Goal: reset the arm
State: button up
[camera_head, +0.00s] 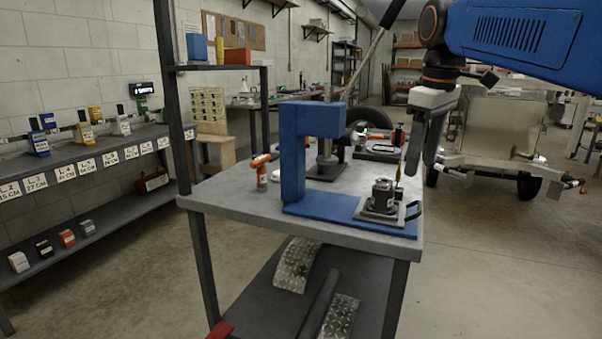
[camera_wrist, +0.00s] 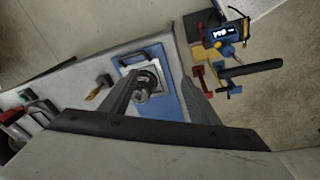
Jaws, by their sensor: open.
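My arm comes in from the upper right in the head view. My gripper (camera_head: 423,150) hangs with its fingers pointing down, beside and above the right end of the workbench (camera_head: 240,200). The fingers are apart, with nothing seen held between them. In the wrist view my gripper (camera_wrist: 153,65) shows two spread dark fingers. A metal cylindrical part (camera_head: 383,194) stands upright on a small plate on the base of the blue C-shaped stand (camera_head: 293,150). In the wrist view the metal part (camera_wrist: 147,82) appears between the fingers, apparently below them.
A dark post and shelf (camera_head: 225,68) rise at the bench's left. A labelled wall shelf (camera_head: 95,162) is farther left. An aluminium trailer (camera_head: 503,125) stands behind right. The floor (camera_head: 500,260) at right is clear.

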jog(key=s+d+f+m+t, duration=0.1)
jog(key=s+f+m, duration=0.3)
jog(key=s+f, duration=0.7)
jog(key=s+d+f+m+t, duration=0.2)
jog(key=s+f+m, duration=0.2)
jog(key=s+f, duration=0.7)
notch_tip(320, 180, down, 8)
jog(key=shift+s+d+r, duration=0.2)
jog(key=shift+s+r, duration=0.05)
jog(key=shift+s, duration=0.15)
